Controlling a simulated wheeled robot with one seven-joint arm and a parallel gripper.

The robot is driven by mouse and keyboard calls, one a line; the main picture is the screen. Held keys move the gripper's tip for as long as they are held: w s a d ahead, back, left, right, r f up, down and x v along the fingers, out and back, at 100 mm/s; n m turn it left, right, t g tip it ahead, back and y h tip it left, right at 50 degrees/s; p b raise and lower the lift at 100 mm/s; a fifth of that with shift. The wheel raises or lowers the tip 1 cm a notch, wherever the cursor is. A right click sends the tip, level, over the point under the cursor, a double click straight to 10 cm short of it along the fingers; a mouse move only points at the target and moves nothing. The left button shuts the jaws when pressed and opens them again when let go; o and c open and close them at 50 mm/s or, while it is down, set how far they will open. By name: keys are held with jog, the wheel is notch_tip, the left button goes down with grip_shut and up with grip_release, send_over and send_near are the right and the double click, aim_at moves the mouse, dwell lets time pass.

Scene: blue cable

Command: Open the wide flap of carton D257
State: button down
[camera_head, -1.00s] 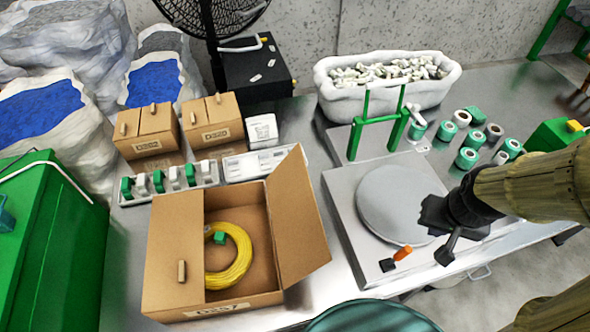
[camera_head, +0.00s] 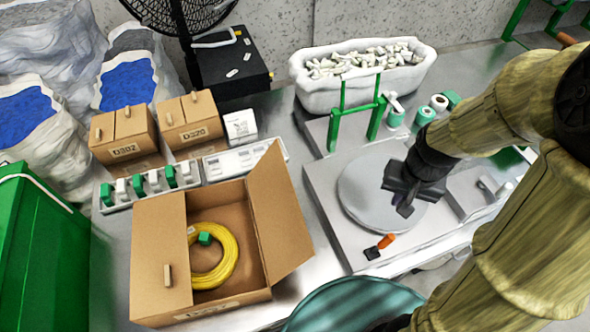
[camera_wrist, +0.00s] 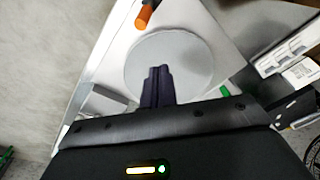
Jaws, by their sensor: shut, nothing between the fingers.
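Carton D257 (camera_head: 254,296) is a brown box at the lower left of the head view; its front label is partly cut by angle. Its right flap (camera_head: 278,212) stands open, leaning outward to the right. Its left flap (camera_head: 160,245) lies flat over the left part of the opening and bears a small tan tab (camera_head: 167,275). A coil of yellow cable (camera_head: 230,262) with a green piece (camera_head: 205,238) shows inside. My gripper (camera_head: 404,205) is shut and empty, above the round grey plate, well right of the carton. Its fingers also show in the wrist view (camera_wrist: 157,72).
Cartons D302 (camera_head: 124,150) and D320 (camera_head: 192,133) and a rack of switches (camera_head: 150,190) stand behind D257. A white bin (camera_head: 340,92) is at the back.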

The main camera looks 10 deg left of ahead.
jog(key=w+a+f+m+g+y+p, duration=0.2)
jog(key=w+a+m+g+y+p, duration=0.2)
jog(key=w+a+m+y, duration=0.1)
jog(key=w+a+f+m+g+y+p, duration=0.3)
jog(key=w+a+m+g+y, duration=0.1)
jog(key=w+a+m+y, duration=0.2)
jog(key=shift+w+a+f+g+y+p, duration=0.35)
jog(key=shift+a+y, duration=0.3)
jog(key=shift+y, duration=0.75)
jog(key=r+p+x, duration=0.2)
jog(key=p+x, duration=0.3)
jog(key=x, duration=0.8)
jog(key=shift+a+r, duration=0.2)
jog(key=shift+r, duration=0.2)
jog(key=shift+w+d+r+m, duration=0.1)
jog(key=shift+r+m, duration=0.05)
jog(key=shift+m, duration=0.15)
